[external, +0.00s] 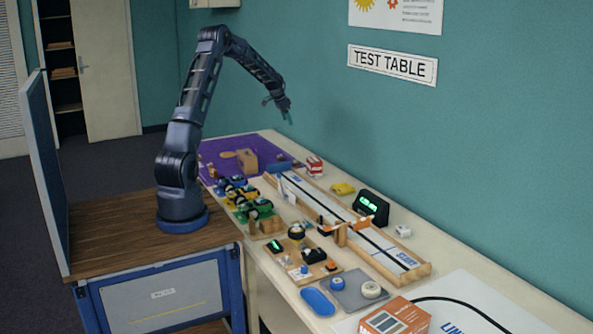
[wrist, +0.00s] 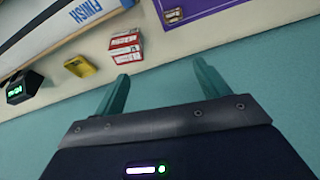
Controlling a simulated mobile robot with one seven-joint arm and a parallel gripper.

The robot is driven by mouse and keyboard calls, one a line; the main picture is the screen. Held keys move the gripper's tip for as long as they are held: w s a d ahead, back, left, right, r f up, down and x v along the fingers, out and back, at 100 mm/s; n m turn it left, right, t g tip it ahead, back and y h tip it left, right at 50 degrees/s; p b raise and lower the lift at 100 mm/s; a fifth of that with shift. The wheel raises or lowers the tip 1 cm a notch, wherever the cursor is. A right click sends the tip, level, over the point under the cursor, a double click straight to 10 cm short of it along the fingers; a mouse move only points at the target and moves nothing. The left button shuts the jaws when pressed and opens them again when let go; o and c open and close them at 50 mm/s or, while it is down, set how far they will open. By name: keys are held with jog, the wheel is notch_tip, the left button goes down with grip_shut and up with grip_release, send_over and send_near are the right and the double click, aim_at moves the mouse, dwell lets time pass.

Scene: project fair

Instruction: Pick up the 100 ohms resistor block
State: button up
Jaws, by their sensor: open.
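I cannot make out which thing is the 100 ohms resistor block; no such label is readable in either view. A wooden board (external: 290,272) with small parts on it lies at the near left of the test table. A small block (wrist: 173,15) lies at the edge of the purple mat in the wrist view; its marking is too small to read. My gripper (external: 287,116) is raised high above the far part of the table, near the teal wall. In the wrist view its two teal fingers (wrist: 160,78) are apart with nothing between them.
The long track (external: 337,219) runs along the table. A red-and-white box (external: 314,166), a yellow object (external: 342,188) and a dark display (external: 371,207) stand near the wall. Toy cars (external: 243,196) crowd the left edge. The purple mat (external: 217,151) covers the far end.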

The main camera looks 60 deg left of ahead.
send_near(278, 156)
jog(key=x, duration=0.8)
jog(key=shift+w+d+f, duration=0.1)
jog(key=shift+f, duration=0.3)
jog(key=c, duration=1.1)
jog(key=shift+o, duration=0.2)
jog(key=shift+t, duration=0.3)
